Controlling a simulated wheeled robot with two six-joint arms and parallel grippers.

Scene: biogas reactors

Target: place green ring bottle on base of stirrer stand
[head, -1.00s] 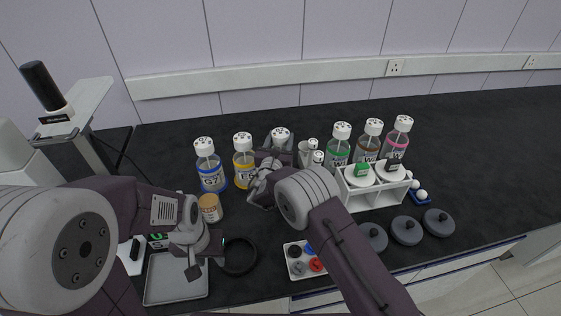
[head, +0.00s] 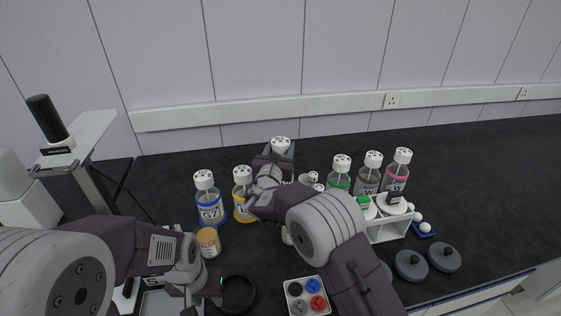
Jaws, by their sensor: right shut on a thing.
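My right gripper (head: 276,164) is shut on a white-capped bottle (head: 281,145) and holds it up behind the row of bottles. Its arm covers most of that bottle, so I cannot see its ring colour. A bottle with a green ring (head: 340,175) stands behind the white rack. At the far left is a metal stand with a white top (head: 88,135) and a black cylinder, which looks like the stirrer stand. My arm and the frame edge hide its lower part. My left gripper (head: 204,285) appears open and empty, low beside a black ring.
A blue-ring bottle (head: 208,205) and a yellow-ring bottle (head: 242,200) stand left of my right gripper. A tan-labelled jar (head: 208,243) and the black ring (head: 238,293) are close to my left gripper.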

